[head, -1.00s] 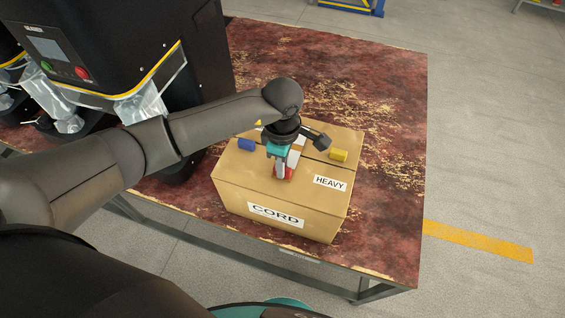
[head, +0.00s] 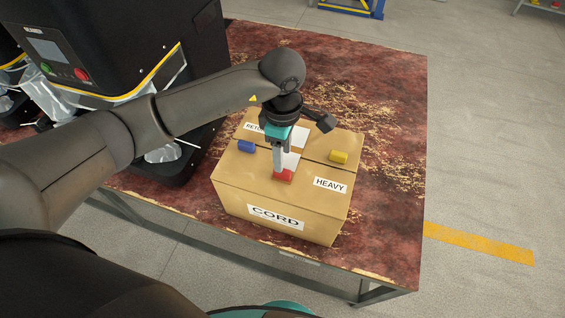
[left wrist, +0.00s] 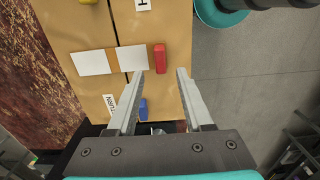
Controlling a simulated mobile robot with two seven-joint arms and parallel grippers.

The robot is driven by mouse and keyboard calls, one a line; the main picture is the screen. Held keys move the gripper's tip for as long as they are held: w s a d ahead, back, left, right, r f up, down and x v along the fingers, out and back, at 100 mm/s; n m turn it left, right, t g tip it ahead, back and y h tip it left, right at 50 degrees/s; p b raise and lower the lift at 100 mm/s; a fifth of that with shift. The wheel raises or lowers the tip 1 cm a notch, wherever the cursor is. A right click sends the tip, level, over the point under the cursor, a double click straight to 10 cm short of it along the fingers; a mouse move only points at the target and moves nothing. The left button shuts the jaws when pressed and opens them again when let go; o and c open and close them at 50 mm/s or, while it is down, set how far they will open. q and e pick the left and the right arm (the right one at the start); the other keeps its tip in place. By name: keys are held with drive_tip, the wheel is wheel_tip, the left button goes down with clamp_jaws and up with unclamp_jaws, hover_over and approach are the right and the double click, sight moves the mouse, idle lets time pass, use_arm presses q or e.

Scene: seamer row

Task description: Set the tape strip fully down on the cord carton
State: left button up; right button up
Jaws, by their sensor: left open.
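The cord carton (head: 254,190) stands closed on the table. White tape pieces (head: 290,161) lie on its top, one on each side of the dark seam; the left wrist view shows both, a near one (left wrist: 132,58) and a far one (left wrist: 90,62). A red block (head: 284,176) sits at the outer end of the near piece and also shows in the left wrist view (left wrist: 160,60). I cannot tell whether the tape lies fully flat. My left gripper (head: 278,170) is open above the red block, its fingers (left wrist: 159,74) apart with nothing held. My right gripper is not in view.
A blue block (head: 246,146) and a yellow block (head: 338,157) sit on the carton top. A black machine (head: 110,60) stands on the left of the worn red table (head: 385,120). The table is clear right of the carton.

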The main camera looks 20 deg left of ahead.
use_arm(q)
wheel_tip(320, 180, up, 6)
drive_tip(key=shift+r+b, duration=0.2)
drive_tip(key=shift+b, duration=0.1)
